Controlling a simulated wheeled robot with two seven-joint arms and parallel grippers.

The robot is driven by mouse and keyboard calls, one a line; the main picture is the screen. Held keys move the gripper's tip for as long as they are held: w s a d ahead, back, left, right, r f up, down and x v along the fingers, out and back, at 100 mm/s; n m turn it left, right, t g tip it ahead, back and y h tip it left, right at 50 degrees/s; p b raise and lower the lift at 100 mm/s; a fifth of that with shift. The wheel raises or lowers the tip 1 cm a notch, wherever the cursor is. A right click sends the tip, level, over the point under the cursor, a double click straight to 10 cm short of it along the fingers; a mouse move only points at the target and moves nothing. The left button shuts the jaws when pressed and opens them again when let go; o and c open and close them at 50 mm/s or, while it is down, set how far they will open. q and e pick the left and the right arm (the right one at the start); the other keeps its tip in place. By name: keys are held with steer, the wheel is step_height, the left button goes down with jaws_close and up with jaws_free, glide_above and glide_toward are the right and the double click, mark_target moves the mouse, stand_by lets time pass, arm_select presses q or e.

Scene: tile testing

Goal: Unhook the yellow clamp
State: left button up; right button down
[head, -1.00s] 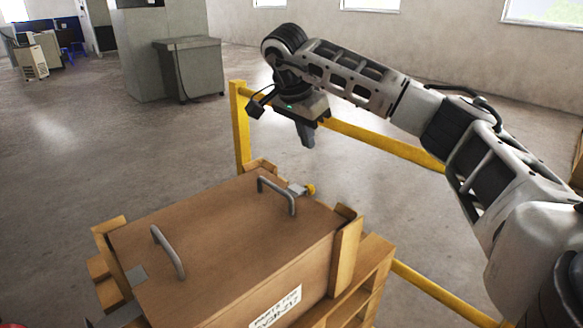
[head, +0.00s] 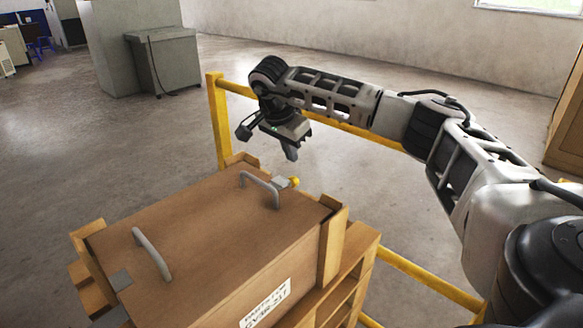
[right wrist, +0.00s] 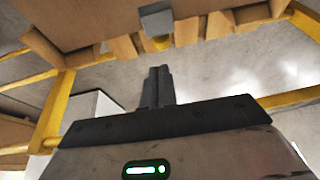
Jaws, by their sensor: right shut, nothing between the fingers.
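The yellow clamp (head: 294,182) is a small yellow knob on a grey metal latch (head: 281,184) at the far edge of the brown box lid (head: 200,225). In the right wrist view the grey latch (right wrist: 157,20) and the yellow clamp (right wrist: 161,43) show at the top, beyond my fingers. My right gripper (head: 291,153) is above and behind the clamp, pointing down, apart from it. Its fingers (right wrist: 159,72) are shut together with nothing between them. My left gripper is not in view.
Two grey handles stand on the lid, one near the clamp (head: 260,188) and one at the left (head: 150,253). Yellow rails (head: 345,125) run behind the box. Wooden posts (head: 333,245) rise at its corners. A grey cabinet (head: 165,60) stands far back. Open floor lies left.

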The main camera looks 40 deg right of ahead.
mark_target(294, 178)
steer(key=x, duration=0.4)
steer(key=shift+w+a+f, duration=0.15)
steer(key=shift+f, duration=0.1)
steer(key=shift+w+f, duration=0.1)
steer(key=shift+f, duration=0.6)
steer(key=shift+d+y+p, duration=0.3)
steer(key=shift+d+y, duration=0.1)
steer(key=shift+d, duration=0.05)
